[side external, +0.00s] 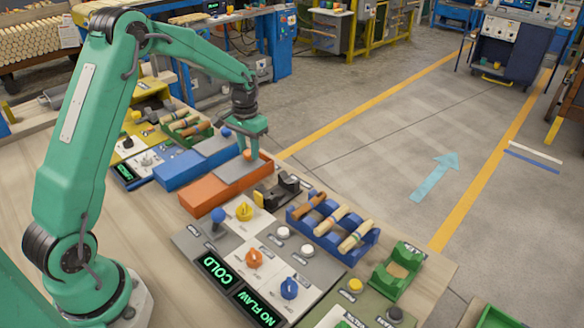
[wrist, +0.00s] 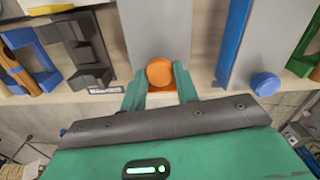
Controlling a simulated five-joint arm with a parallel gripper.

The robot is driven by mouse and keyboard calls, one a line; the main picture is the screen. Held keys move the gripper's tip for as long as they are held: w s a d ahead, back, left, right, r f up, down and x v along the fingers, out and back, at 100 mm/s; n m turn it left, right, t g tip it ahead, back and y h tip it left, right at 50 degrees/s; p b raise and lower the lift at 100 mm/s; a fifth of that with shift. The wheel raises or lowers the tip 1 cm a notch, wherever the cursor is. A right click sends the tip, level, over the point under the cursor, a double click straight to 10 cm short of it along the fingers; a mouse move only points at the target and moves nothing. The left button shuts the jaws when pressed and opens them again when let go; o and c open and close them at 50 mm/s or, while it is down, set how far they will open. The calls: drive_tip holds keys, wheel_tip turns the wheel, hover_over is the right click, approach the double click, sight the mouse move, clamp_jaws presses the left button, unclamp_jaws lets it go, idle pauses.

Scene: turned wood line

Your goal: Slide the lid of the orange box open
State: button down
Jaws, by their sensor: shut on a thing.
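The orange box (side external: 203,197) lies on the bench in the side view, and its grey lid (side external: 236,174) covers the right part of its top. The left part of the top shows orange; I cannot tell how deep it is. The lid also fills the top middle of the wrist view (wrist: 158,25). Its round orange knob (wrist: 160,71) stands near the box's end. My gripper (side external: 248,153) reaches down over that end. In the wrist view my gripper (wrist: 160,85) is shut on the knob, with one green finger on each side.
A blue box (side external: 178,170) with a grey lid and blue knob (wrist: 265,84) stands beside the orange box. A black holder (side external: 280,190) and a blue rack (side external: 333,232) of wooden pieces are on the other side. Switch panels (side external: 255,258) lie in front. The bench edge is close by.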

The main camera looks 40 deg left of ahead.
approach(220, 178)
wheel_tip(220, 178, down, 5)
drive_tip(key=shift+a+f, duration=0.1)
drive_tip(key=shift+f, duration=0.1)
drive_tip(key=c, duration=1.1)
unclamp_jaws()
drive_tip(key=shift+o, duration=0.2)
wheel_tip(220, 178, up, 8)
